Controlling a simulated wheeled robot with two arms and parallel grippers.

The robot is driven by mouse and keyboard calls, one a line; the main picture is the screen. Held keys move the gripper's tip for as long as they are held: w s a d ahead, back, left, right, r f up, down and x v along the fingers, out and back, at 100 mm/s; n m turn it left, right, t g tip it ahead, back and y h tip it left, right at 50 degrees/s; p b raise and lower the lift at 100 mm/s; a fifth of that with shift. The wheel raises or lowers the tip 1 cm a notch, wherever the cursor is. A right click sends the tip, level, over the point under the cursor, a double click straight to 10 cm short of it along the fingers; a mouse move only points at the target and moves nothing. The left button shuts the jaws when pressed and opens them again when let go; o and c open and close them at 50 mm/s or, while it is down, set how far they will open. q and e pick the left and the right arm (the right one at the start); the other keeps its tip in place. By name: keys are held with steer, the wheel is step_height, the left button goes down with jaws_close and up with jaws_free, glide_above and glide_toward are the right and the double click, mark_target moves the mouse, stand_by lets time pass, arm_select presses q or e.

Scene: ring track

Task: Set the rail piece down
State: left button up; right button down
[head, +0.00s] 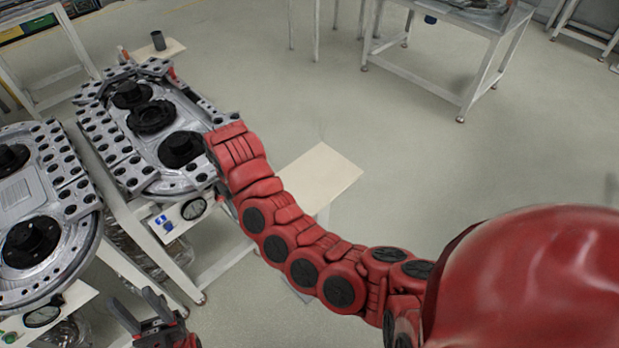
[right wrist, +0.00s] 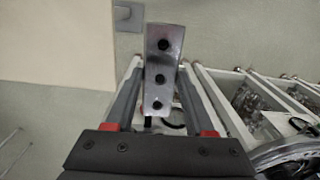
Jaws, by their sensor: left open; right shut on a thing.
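The rail piece (right wrist: 162,60) is a narrow grey metal bar with three dark holes in a row. In the right wrist view my right gripper (right wrist: 163,88) is shut on it, one finger along each side. The piece is held above the floor and a cream board. In the head view my right arm reaches to the ring track (head: 150,125), and its gripper and the piece are hidden behind the arm's end. My left gripper (head: 137,302) is open and empty at the lower left, beside the nearer track stand.
A second ring track (head: 90,230) stands at the left. A cream board (head: 318,178) juts out beside my right arm, bare where it shows. A white table (head: 455,25) is at the back. The floor between is clear.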

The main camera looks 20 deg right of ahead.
steer(key=s, duration=0.1)
steer(key=s+f, duration=0.2)
steer(key=s, duration=0.1)
steer(key=shift+d+p, duration=0.25)
steer(key=shift+p, duration=0.05)
steer(key=shift+s+d+f, duration=0.25)
steer(key=shift+s+d, duration=0.05)
steer(key=shift+d, duration=0.05)
steer(key=w+d+b, duration=0.1)
steer(key=w+d, duration=0.1)
steer(key=d, duration=0.1)
steer(key=w+d+f, duration=0.1)
steer(key=w+d, duration=0.2)
steer(key=d, duration=0.1)
steer(key=w+d+b, duration=0.1)
steer(key=w+d, duration=0.2)
steer(key=shift+w+d+f+b, duration=0.25)
steer(key=shift+b, duration=0.05)
steer(key=shift+w+d+r+p, duration=0.2)
steer(key=shift+w+d+p, duration=0.05)
steer(key=shift+p, duration=0.2)
steer(key=shift+w+d+f, duration=0.15)
steer(key=shift+w+d, duration=0.3)
steer(key=shift+d, duration=0.05)
